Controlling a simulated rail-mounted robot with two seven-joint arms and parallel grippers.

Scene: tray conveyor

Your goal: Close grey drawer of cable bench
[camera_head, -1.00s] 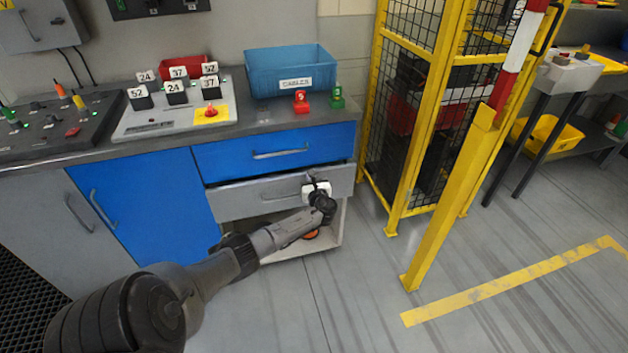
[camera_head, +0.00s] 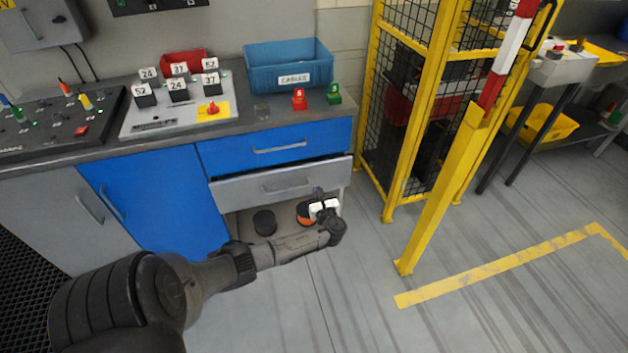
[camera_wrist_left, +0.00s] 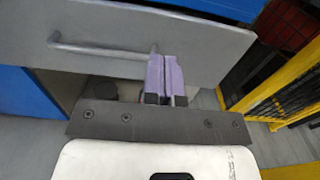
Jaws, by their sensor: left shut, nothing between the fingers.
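The grey drawer (camera_head: 235,193) of the cable bench sits under a blue drawer (camera_head: 225,153). It stands slightly open, with a dark gap along its top edge. Its bar handle (camera_head: 287,187) runs across the front and also shows in the left wrist view (camera_wrist_left: 100,48). My right gripper is not in view.
An open shelf below the drawer holds a dark round object (camera_head: 264,222) and an orange one (camera_head: 304,213). A yellow post (camera_head: 440,190) and mesh cage (camera_head: 400,130) stand to the right. A blue CABLES bin (camera_head: 288,66) sits on the bench top. Floor in front is clear.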

